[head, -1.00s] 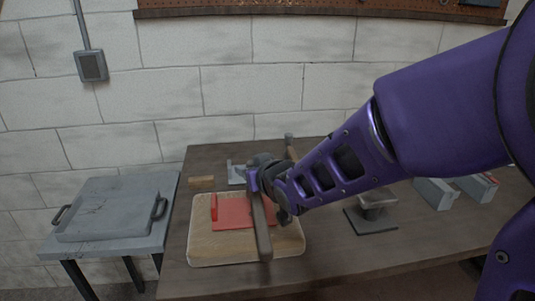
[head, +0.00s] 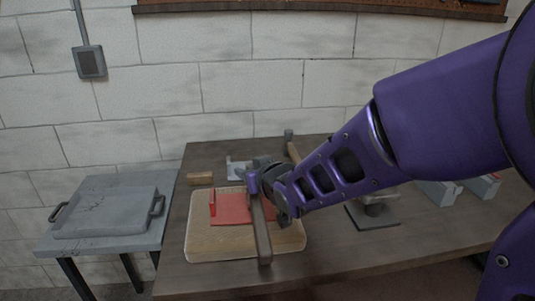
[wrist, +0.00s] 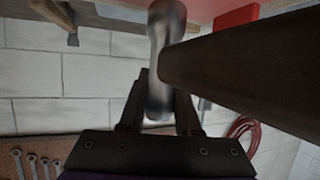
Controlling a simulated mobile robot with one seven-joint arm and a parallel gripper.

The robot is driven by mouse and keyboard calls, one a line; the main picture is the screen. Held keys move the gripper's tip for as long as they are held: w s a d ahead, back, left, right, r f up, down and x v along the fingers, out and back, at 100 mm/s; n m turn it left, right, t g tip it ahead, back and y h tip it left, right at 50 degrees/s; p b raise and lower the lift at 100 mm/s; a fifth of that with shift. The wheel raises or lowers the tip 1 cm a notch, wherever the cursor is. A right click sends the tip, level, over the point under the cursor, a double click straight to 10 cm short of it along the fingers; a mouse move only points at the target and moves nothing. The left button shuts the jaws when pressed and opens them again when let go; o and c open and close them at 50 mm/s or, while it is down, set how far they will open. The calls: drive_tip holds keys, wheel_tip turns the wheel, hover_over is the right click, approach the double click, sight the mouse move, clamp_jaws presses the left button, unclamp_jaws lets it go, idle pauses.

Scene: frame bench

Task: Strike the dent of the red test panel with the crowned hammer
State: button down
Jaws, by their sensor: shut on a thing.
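The red test panel (head: 232,209) lies on a pale wooden block (head: 215,242) on the bench; it also shows as a red patch at the top of the wrist view (wrist: 236,16). Its dent cannot be made out. My gripper (head: 268,184) is over the panel's right side, shut on a hammer (head: 262,235). The hammer's brown handle points towards the bench's front edge. In the wrist view my gripper (wrist: 158,110) has the rounded grey metal head (wrist: 166,35) between its fingers. I cannot tell whether the hammer touches the panel or whether its face is crowned.
Another hammer (head: 291,146) lies behind my gripper. A stake on a dark plate (head: 373,213) and grey boxes (head: 439,192) stand right. A side table (head: 100,248) holds a cracked grey tray (head: 105,213).

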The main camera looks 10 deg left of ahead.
wheel_tip(320, 180, down, 3)
drive_tip(key=shift+r+b, duration=0.1)
drive_tip(key=shift+b, duration=0.65)
wheel_tip(320, 180, up, 8)
drive_tip(key=p, duration=0.7)
drive_tip(key=shift+f+b, duration=1.4)
drive_tip(key=shift+f, duration=0.15)
